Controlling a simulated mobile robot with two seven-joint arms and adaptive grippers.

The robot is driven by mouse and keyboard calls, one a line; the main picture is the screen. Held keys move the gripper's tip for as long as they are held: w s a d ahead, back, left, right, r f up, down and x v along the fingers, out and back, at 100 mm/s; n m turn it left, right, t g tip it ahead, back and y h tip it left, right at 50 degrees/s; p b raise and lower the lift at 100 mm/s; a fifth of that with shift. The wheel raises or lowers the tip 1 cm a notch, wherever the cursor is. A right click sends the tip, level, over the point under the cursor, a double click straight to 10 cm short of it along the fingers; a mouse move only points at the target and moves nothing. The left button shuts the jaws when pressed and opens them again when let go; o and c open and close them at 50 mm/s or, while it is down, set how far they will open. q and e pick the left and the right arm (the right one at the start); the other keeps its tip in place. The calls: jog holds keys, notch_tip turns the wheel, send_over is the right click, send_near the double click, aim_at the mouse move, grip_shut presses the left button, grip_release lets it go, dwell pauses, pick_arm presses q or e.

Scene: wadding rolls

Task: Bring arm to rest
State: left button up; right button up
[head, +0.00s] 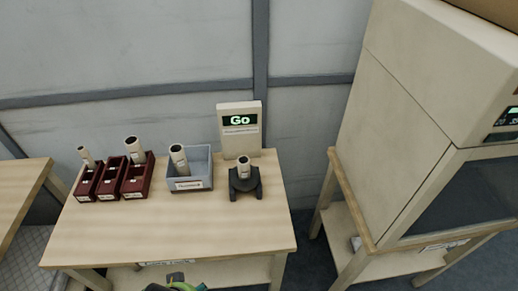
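A small dark and green piece of my own arm shows at the bottom edge, in front of the wooden table (170,232). I cannot tell which part of which arm it is, and no gripper fingers show. A pale roll (244,167) stands upright on a black holder (246,190) at the table's right. Another pale roll (179,159) leans in a grey-blue bin (207,178). Three dark red bins (87,184) stand at the left. Pale rolls rise from the left bin (85,157) and the right bin (134,150).
A cream panel (238,144) with a lit "Go" display stands behind the black holder. A large cream cabinet machine (395,110) on a wooden stand (342,188) is at the right. Another wooden table (22,185) is at the left edge. The table's front half is clear.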

pick_arm(q)
jog(key=s+f+g+b, duration=0.1)
jog(key=s+f+b, duration=0.3)
jog(key=f, duration=1.6)
jog(key=s+a+f+g+b, duration=0.1)
jog(key=s+a+f, duration=0.2)
jog(key=s+f, duration=1.1)
jog(key=shift+s, duration=0.55)
jog(key=shift+c, duration=0.4)
